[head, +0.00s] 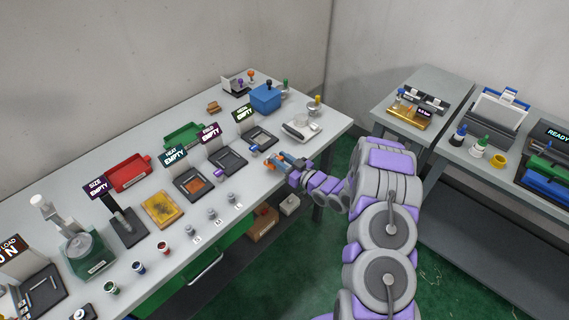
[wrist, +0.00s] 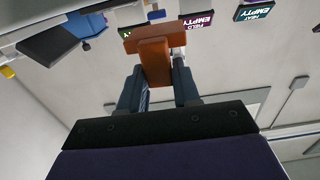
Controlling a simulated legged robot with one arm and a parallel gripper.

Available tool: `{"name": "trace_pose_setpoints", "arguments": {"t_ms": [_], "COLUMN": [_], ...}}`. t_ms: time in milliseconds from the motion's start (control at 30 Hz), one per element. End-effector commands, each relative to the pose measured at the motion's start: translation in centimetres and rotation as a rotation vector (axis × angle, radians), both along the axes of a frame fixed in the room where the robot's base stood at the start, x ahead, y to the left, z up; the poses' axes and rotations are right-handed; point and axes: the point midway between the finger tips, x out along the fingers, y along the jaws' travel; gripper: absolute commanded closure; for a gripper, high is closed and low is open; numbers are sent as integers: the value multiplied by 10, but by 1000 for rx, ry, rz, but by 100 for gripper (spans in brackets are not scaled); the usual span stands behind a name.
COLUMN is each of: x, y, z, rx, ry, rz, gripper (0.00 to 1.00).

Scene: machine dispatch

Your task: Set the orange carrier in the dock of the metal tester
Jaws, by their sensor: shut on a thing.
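My gripper (head: 277,164) is shut on the orange carrier (head: 270,167), held at the bench's front edge. In the wrist view, the orange carrier (wrist: 154,62) sits between the fingers of my gripper (wrist: 158,88), with a wider brown-orange top. Several testers stand along the bench with dark docks and signs ending in EMPTY. The farthest has a green sign (head: 243,113), its first word too small to read, and a dark dock (head: 262,137); I cannot tell whether it is the metal tester. Other signs read FIELD (head: 210,133), HEAT (head: 174,159) and SIZE (head: 97,187).
A small blue object (head: 255,149) lies near the front edge beside my gripper. Red (head: 128,173) and green (head: 184,136) trays stand behind the testers. A blue box (head: 265,97) and a scale (head: 300,129) are at the far end. Small weights (head: 212,213) line the front.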

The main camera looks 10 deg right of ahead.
Motion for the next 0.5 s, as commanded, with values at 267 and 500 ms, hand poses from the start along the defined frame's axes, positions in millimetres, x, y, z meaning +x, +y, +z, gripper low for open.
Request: {"name": "trace_pose_setpoints", "arguments": {"t_ms": [267, 500], "x": [19, 16], "y": [-14, -13], "z": [-5, -33], "rx": [0, 1], "ry": [-4, 0], "rz": [-1, -1], "gripper": [100, 100]}}
